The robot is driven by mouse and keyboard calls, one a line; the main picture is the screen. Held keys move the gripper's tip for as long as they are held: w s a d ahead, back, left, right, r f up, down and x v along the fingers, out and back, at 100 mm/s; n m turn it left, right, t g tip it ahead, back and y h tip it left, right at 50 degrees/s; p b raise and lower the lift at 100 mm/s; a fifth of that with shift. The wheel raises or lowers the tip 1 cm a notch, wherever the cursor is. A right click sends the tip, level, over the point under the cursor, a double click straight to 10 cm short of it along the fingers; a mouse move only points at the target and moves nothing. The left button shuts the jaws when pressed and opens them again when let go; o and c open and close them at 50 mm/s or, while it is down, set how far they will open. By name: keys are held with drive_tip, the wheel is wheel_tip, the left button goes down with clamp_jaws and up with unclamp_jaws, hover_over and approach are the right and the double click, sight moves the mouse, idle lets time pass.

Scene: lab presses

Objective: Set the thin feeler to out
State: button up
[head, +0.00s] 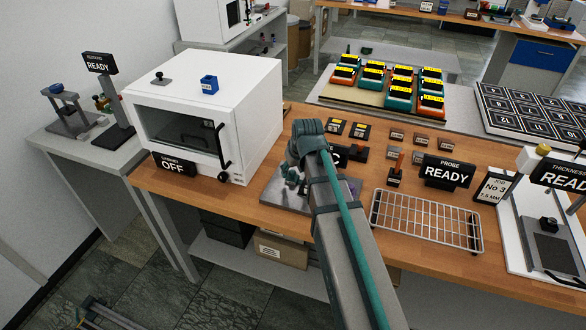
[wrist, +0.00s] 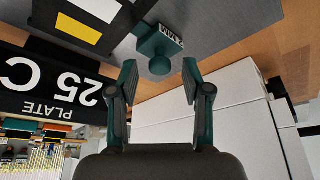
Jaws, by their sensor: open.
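A teal block with a round knob (wrist: 160,58) stands on a grey metal plate (wrist: 205,25) in the wrist view, with a small white tag (wrist: 170,32) beside it that seems to read in MM. It may be the thin feeler; I cannot tell its setting. My gripper (wrist: 160,72) is open, with one finger on each side of the knob and a gap on both sides. In the head view my gripper (head: 291,174) is over the grey plate (head: 270,187), and my arm hides most of the spot.
A black PLATE 25 C sign (wrist: 60,85) stands close beside my gripper. The white cabinet (head: 205,110), marked OFF, stands left of the plate. Some wooden bench (head: 225,198) is bare.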

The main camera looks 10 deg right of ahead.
drive_tip(key=shift+f, duration=0.15)
clamp_jaws()
idle(0.4)
